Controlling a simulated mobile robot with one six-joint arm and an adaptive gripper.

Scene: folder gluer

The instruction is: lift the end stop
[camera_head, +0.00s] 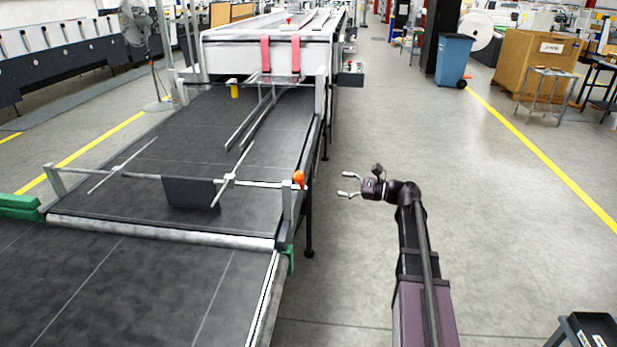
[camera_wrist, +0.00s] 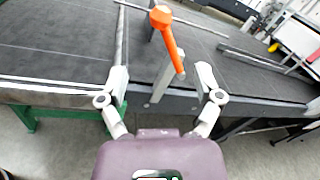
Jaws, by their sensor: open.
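The end stop appears to be the dark plate (camera_head: 190,192) hanging from a thin crossbar (camera_head: 248,184) over the dark conveyor belt. An orange lever (camera_head: 298,178) sits at the right end of that bar, on the side post. In the wrist view the orange lever (camera_wrist: 169,42) stands tilted, ahead of and between my fingers. My gripper (camera_head: 344,184) is open and empty, to the right of the lever and apart from it. Its two pale fingers (camera_wrist: 162,78) are spread in the wrist view. I cannot clearly make out the plate in the wrist view.
The lower conveyor (camera_head: 120,290) lies in front, with a green block (camera_head: 20,206) at its left. Two long rails (camera_head: 250,120) run along the belt toward the white machine (camera_head: 225,52).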

